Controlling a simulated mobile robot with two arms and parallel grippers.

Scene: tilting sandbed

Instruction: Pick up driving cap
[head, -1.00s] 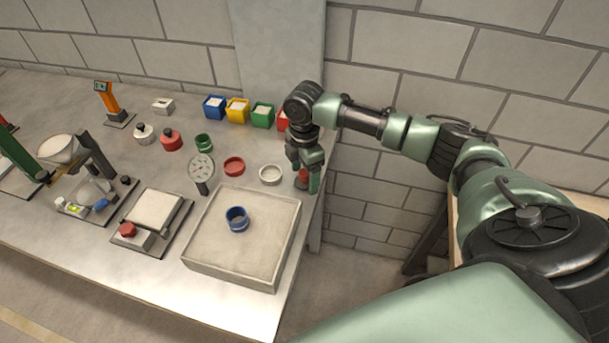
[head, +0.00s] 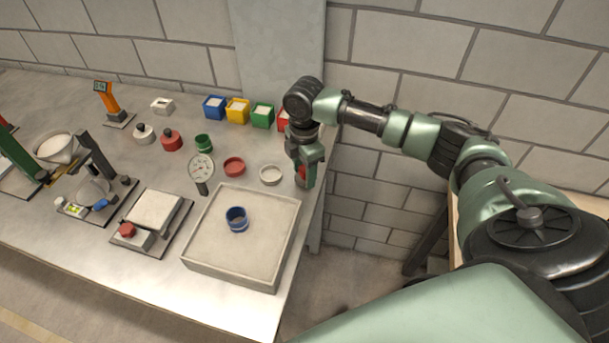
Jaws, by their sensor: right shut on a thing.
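My right gripper (head: 304,178) points down at the right edge of the bench, behind the sand tray's far right corner. It is shut on a small red piece, the driving cap (head: 301,174). Only a little of the red shows between the fingers, and the rest is hidden by them. I cannot tell whether the cap still touches the bench top. My left gripper is not in this view.
The sand tray (head: 193,262) with a blue ring (head: 237,219) stands in front. A white ring (head: 270,175), a red dish (head: 234,167) and a dial gauge (head: 201,168) lie to the left. Coloured bins, including a green one (head: 263,115), stand behind. The bench ends just right of the gripper.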

